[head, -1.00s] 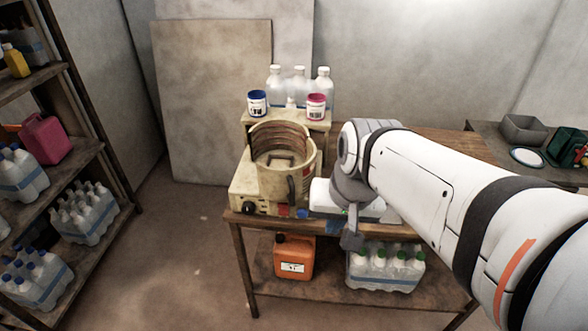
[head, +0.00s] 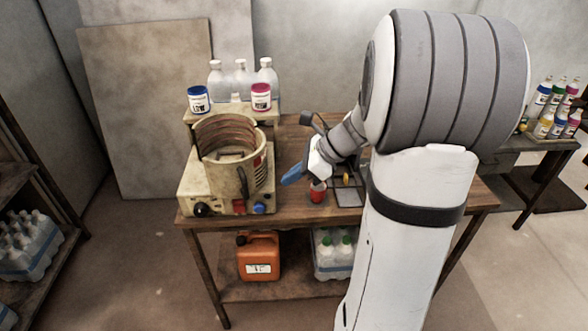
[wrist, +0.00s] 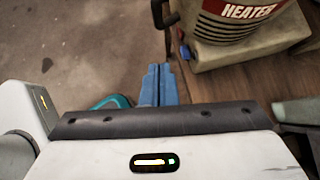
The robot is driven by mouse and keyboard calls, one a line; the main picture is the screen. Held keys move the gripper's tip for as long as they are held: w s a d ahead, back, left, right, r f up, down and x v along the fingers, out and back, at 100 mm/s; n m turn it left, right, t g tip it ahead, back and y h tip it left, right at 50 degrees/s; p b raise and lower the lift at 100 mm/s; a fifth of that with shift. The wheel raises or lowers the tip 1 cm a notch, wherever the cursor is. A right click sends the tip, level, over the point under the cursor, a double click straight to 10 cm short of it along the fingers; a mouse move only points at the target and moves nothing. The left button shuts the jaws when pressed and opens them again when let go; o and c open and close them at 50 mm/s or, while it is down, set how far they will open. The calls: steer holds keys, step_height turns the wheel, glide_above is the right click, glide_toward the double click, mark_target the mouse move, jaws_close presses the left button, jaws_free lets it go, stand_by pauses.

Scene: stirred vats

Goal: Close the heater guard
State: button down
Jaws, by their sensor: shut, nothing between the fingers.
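The heater (head: 228,190) is a cream unit with a black knob, a red switch and a blue button, at the left end of the wooden table. Its curved cream guard (head: 257,170) stands around the coil-lined well and carries a dark upright handle (head: 243,182). I cannot tell how far the guard is open. The wrist view shows its HEATER label (wrist: 238,14) and the handle (wrist: 165,14) just beyond my fingertips. My gripper (head: 284,181) has blue fingers, shut and empty, pointing left at the heater's right side, apart from it. The fingers also show in the wrist view (wrist: 160,72).
Blue-lidded (head: 198,99) and pink-lidded (head: 261,97) tubs and clear bottles (head: 240,80) stand behind the heater. A red cup (head: 317,192) stands below my gripper. An orange jug (head: 258,256) is on the lower shelf.

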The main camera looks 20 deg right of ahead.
mark_target(250, 169)
steer(key=w+a+f, duration=0.3)
steer(key=a+f, duration=0.1)
steer(key=a, duration=0.3)
steer(key=shift+w+p, duration=0.4)
steer(key=shift+p, duration=0.05)
